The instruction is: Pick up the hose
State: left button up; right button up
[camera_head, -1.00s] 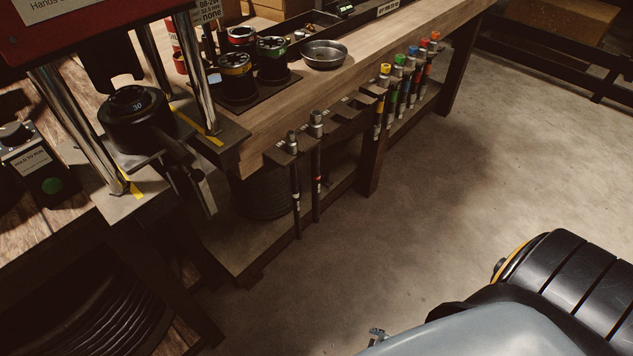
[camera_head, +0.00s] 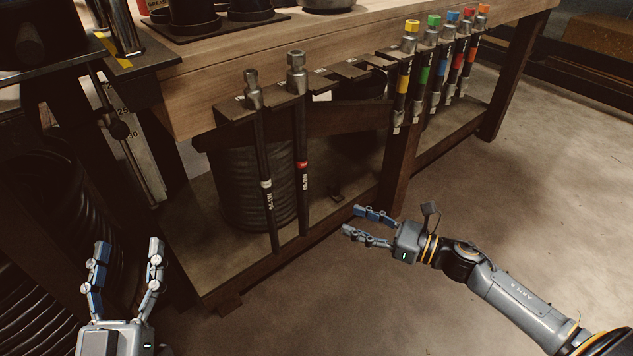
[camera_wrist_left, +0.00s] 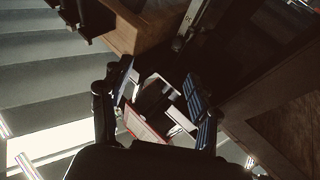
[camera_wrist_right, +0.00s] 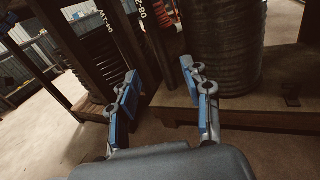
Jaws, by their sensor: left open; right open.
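Two black hoses with metal end fittings hang upright from the bench-side rack in the head view: one with a white band (camera_head: 264,165) and one with a red band (camera_head: 302,150). Two dark hoses with white lettering also show at the upper left of the right wrist view (camera_wrist_right: 118,32). My right gripper (camera_head: 352,220) is open and empty, to the right of and apart from the red-banded hose. My left gripper (camera_head: 128,246) is open and empty at the lower left, well away from the hanging hoses.
Several hoses with coloured caps (camera_head: 432,75) hang farther right on the wooden bench (camera_head: 360,30). A ribbed black coil (camera_head: 235,195) stands on the lower shelf (camera_head: 205,255) behind the hanging hoses. A bench leg (camera_head: 398,170) stands near my right gripper. Floor at right is clear.

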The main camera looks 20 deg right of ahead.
aim_at(307, 203)
jog(key=shift+n, duration=0.3)
jog(key=x, duration=0.9)
jog(key=shift+s+a+r+b, duration=0.1)
jog(key=shift+s+r+b, duration=0.1)
jog(key=shift+b, duration=0.1)
jog(key=shift+b+x, duration=0.35)
jog(key=shift+x, duration=2.2)
pick_arm(q)
jog(key=s+r+t+h, duration=0.1)
jog(key=s+r+t, duration=0.2)
jog(key=r, duration=0.3)
jog(key=shift+s+t, duration=0.4)
jog(key=shift+t, duration=0.2)
pick_arm(e)
grip_shut()
